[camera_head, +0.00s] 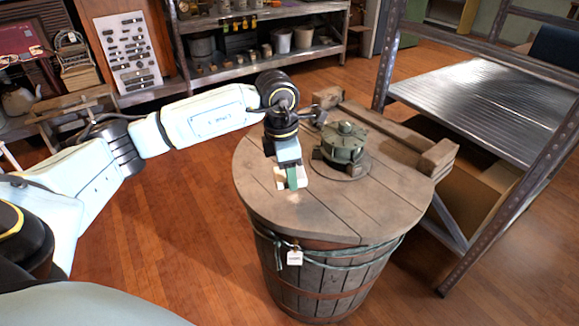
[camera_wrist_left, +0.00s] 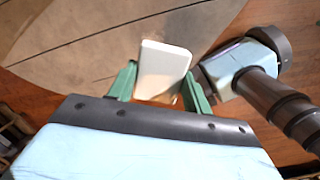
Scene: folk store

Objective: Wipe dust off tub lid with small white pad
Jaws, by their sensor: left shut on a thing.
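The wooden tub (camera_head: 325,278) stands on the floor with its round plank lid (camera_head: 340,215) on top. The lid looks dull and greyish. My left gripper (camera_head: 292,184) points down over the left part of the lid. It is shut on the small white pad (camera_wrist_left: 162,72), which stands between the two green fingers in the left wrist view. In the head view a little white of the pad shows beside the fingers, low at the lid; I cannot tell whether it touches. My right gripper is in neither view.
A green metal fitting (camera_head: 344,142) sits on the lid's far middle, just right of my left gripper. A wooden beam (camera_head: 400,131) crosses the lid's back right. A metal shelf rack (camera_head: 490,100) stands close on the right. The lid's front is clear.

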